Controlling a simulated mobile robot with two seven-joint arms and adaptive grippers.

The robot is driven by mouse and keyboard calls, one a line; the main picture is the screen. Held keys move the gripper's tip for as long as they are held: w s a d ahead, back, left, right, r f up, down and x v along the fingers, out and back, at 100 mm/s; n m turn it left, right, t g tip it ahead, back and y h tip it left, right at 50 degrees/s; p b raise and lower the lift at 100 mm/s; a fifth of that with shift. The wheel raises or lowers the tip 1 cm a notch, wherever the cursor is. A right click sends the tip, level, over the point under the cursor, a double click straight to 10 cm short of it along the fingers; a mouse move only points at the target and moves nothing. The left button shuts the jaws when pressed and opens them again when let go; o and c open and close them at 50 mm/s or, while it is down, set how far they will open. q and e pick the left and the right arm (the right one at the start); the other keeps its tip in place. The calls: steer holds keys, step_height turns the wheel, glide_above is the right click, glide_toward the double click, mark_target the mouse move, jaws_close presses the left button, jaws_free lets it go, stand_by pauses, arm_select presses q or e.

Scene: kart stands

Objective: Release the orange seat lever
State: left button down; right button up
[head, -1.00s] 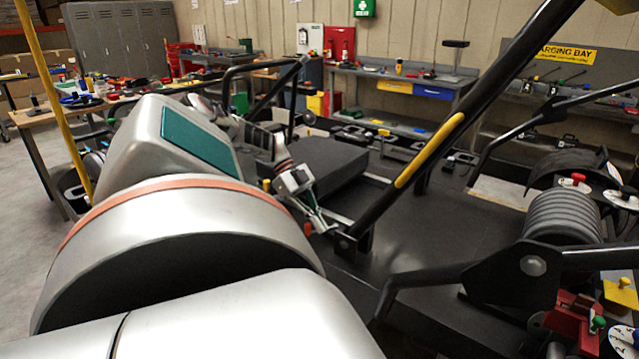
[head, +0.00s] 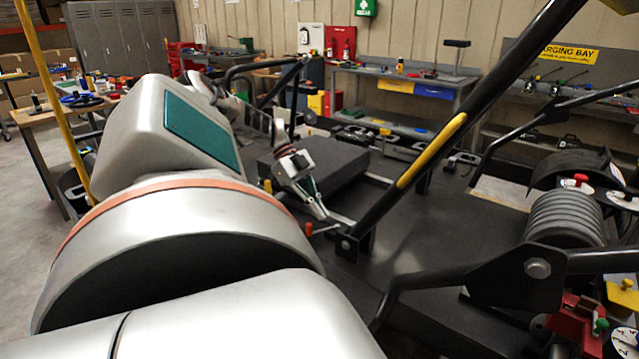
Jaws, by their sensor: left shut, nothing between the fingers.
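The orange lever tip (head: 308,229) shows low beside the foot of the black diagonal bar, with a thin rod running right from it. My left gripper (head: 322,211) is shut and empty. Its fingertips are just above and to the right of the orange tip, close to the rod; I cannot tell whether they touch it. My left arm's large pale links fill the lower left and hide part of the kart's near side. My right gripper is not in view.
A black diagonal bar (head: 445,130) with a yellow sleeve rises right of the gripper. A black seat-like block (head: 315,167) lies behind it. Bent black tubes (head: 425,278) and a ribbed grey cylinder (head: 562,220) stand at right. Dark flat floor (head: 440,225) is clear between.

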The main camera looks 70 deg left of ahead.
arm_select(q)
step_height(320, 180, up, 6)
steer(key=shift+d, duration=0.25)
stand_by(0.6)
